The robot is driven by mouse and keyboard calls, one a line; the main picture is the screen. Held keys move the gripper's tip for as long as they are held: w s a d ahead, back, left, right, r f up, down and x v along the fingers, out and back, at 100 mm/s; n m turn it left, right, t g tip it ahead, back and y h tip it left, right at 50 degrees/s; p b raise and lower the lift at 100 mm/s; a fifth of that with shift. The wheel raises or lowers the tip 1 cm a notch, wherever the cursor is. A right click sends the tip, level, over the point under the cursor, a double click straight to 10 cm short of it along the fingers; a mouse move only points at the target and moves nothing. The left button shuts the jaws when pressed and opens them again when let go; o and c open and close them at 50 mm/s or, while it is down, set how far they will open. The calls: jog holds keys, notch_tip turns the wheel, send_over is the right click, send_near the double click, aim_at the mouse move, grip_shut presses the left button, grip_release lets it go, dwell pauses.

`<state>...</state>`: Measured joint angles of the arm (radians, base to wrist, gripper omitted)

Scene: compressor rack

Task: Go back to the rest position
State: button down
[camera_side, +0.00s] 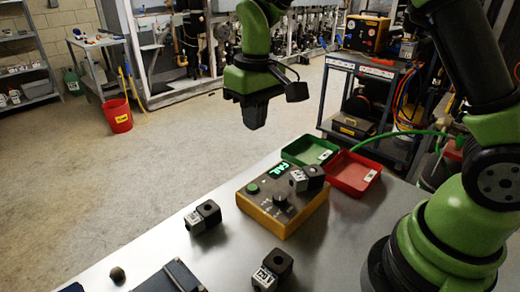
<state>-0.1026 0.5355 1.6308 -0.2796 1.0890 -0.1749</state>
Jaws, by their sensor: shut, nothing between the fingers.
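My gripper (254,113) hangs in the air above the far edge of the metal table, pointing down. It is shut and empty, apart from everything on the table. My green and black arm comes in from the right. The table (130,240) holds a yellow and grey tester (283,200) with a lit green display. A dark block with a grey end (307,178) sits on the tester's right part. Another such block (203,216) lies left of the tester, and one marked 120 V (271,270) lies in front of it.
A dark case (172,278) and a small round knob (117,274) are at the front left. A cart (370,95) stands beyond the table. The space around my gripper is clear.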

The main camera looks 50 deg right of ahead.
jog(key=s+r+m+t+y, duration=0.1)
jog(key=s+r+m+t, duration=0.15)
jog(key=s+r, duration=0.65)
jog(key=s+d+r+m+t, duration=0.1)
jog(key=s+t, duration=0.3)
jog(key=s, duration=0.6)
jog(key=shift+s+r+y, duration=0.3)
jog(key=shift+r+y, duration=0.1)
jog(key=shift+r, duration=0.15)
dwell(0.3)
